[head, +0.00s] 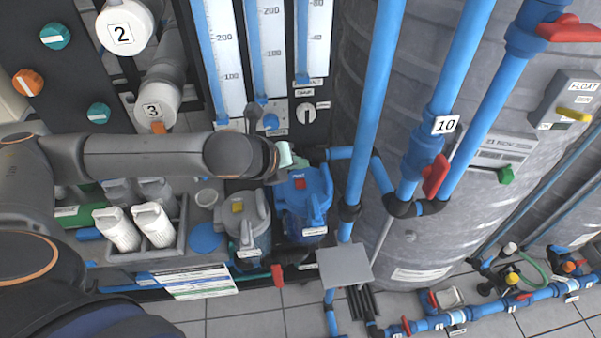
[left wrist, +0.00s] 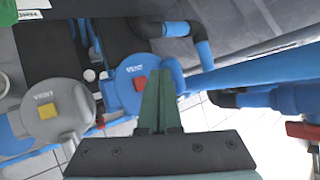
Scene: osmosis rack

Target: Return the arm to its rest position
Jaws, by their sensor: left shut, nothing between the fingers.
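My left arm (head: 140,157) reaches in from the left in the head view. My left gripper (head: 288,156) is at its end, close to the blue filter housing (head: 303,186) with a red button. In the left wrist view the green fingers of the left gripper (left wrist: 158,98) are together and empty. They overlap the blue housing top (left wrist: 130,76), which has a red square button; I cannot tell whether they touch it. A grey housing (head: 241,215) with a yellow button stands beside it; it also shows in the left wrist view (left wrist: 45,108). My right gripper is not in view.
Blue vertical pipes (head: 373,90) stand right of the gripper, with a large grey tank (head: 430,240) behind. White canisters numbered 2 (head: 130,18) and 3 (head: 157,103) are above the arm. White bottles (head: 117,229) sit in a tray below it. Tiled floor (head: 245,325) lies at the bottom.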

